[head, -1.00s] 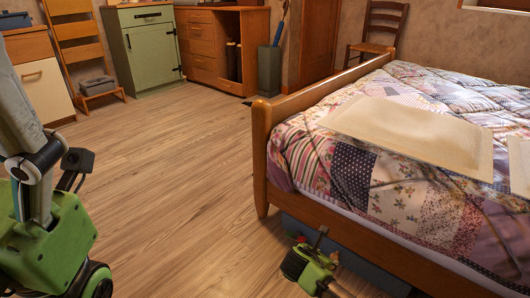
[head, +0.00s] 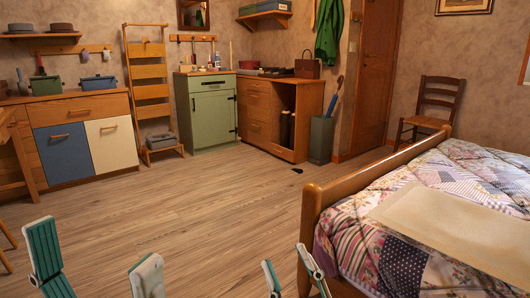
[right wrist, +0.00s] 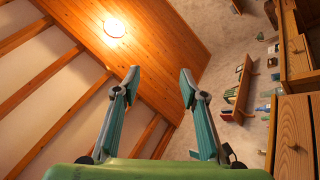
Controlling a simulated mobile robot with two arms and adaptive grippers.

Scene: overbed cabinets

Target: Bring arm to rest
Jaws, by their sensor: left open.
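My left gripper (head: 95,246) is at the lower left of the head view. Its two teal-padded fingers point up and stand wide apart, with bare floor showing between them. My right gripper (head: 285,256) is at the bottom middle, just left of the bed. Its fingers also point up, with a gap between them. In the right wrist view, the right gripper (right wrist: 158,77) has its fingers apart and nothing between them; the wooden ceiling shows behind. The arms behind the grippers are out of the head view.
The bed (head: 385,172) with a patchwork quilt fills the right side. A green cabinet (head: 210,112), a drawer unit (head: 258,108) and a low cabinet (head: 65,150) line the back. A chair (head: 440,100) stands beyond the bed. The wooden floor (head: 190,205) in the middle is clear.

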